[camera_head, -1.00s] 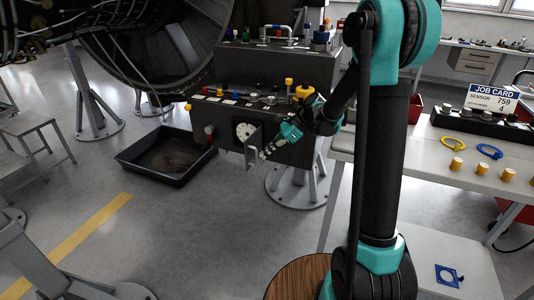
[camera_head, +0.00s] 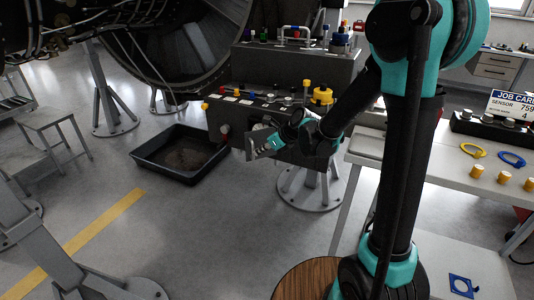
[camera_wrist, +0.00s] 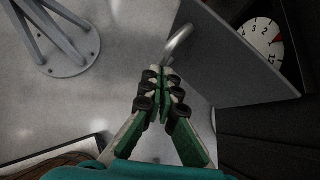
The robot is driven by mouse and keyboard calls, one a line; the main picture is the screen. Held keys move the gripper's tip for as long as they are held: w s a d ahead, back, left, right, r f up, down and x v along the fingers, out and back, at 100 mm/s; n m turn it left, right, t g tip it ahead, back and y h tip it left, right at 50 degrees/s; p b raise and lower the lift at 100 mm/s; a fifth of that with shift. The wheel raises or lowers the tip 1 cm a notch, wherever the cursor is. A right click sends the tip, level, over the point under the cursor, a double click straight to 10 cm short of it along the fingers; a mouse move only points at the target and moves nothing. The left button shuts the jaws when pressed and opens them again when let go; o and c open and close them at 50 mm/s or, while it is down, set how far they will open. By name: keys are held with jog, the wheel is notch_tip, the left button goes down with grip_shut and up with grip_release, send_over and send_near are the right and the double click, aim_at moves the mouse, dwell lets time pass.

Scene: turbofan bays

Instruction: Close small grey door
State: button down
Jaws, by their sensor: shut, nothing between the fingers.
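The small grey door (camera_wrist: 220,65) stands open in the wrist view, a flat grey panel with a curved metal handle (camera_wrist: 178,43). A round white gauge (camera_wrist: 262,38) shows in the bay beyond its edge. In the head view the door (camera_head: 250,145) is a small grey shape at the front of the dark bay unit (camera_head: 290,73), partly hidden by my gripper (camera_head: 257,150). My gripper also shows in the wrist view (camera_wrist: 160,72), shut and empty, its fingertips just below the handle. I cannot tell whether they touch the door.
A black tray (camera_head: 143,161) lies on the floor left of the unit. A pedestal foot (camera_head: 310,202) stands below it. A white workbench (camera_head: 450,165) with rings and yellow caps (camera_head: 477,172) is at the right. The floor in front is clear.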

aim_at(249, 143)
jog(key=shift+m+t, duration=0.3)
jog(key=shift+m, duration=0.2)
jog(key=w+a, duration=0.4)
jog(key=a, duration=0.1)
jog(key=shift+w, duration=0.4)
jog(key=shift+w+a, duration=0.3)
jog(key=shift+w, duration=0.55)
jog(key=shift+w+a, duration=0.3)
jog(key=shift+w, duration=0.55)
